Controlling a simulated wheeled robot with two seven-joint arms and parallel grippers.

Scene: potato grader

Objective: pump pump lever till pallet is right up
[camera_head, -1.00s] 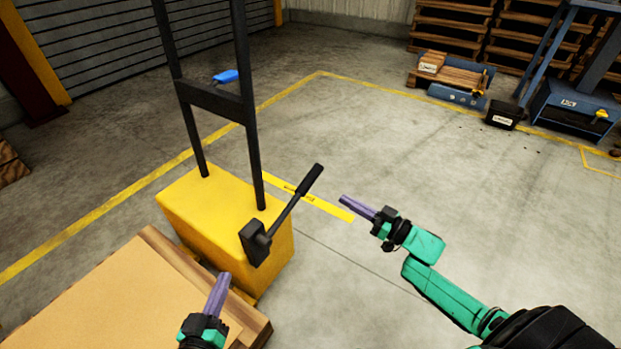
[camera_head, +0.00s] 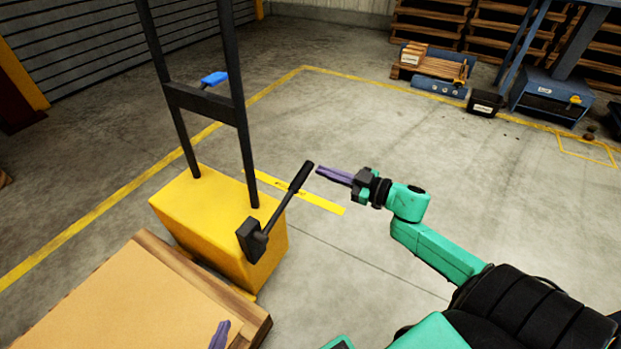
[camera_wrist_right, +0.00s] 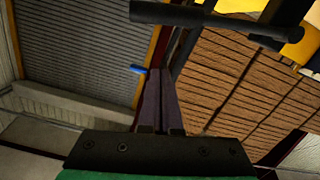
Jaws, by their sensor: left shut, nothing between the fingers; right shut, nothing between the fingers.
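The black pump lever (camera_head: 289,197) rises at a slant from a black block on the yellow pallet stacker (camera_head: 215,215). The lever's grip also shows at the top of the right wrist view (camera_wrist_right: 200,17). My right gripper (camera_head: 320,173) is shut and empty, its purple fingertips just right of the lever's upper end, seemingly apart from it. Its fingers also show in the right wrist view (camera_wrist_right: 160,88). My left gripper (camera_head: 220,330) is shut and empty at the bottom edge, over the pallet's front; only its purple fingers show. The pallet (camera_head: 255,322) carries a flat tan load (camera_head: 120,300).
The stacker's black mast (camera_head: 235,100) stands behind the lever. Floor right of the lever is clear. At the back are a blue machine (camera_head: 550,100), a black bin (camera_head: 485,103), a blue crate (camera_head: 438,87) and stacked pallets (camera_head: 430,22). A blue object (camera_head: 214,78) lies behind the mast.

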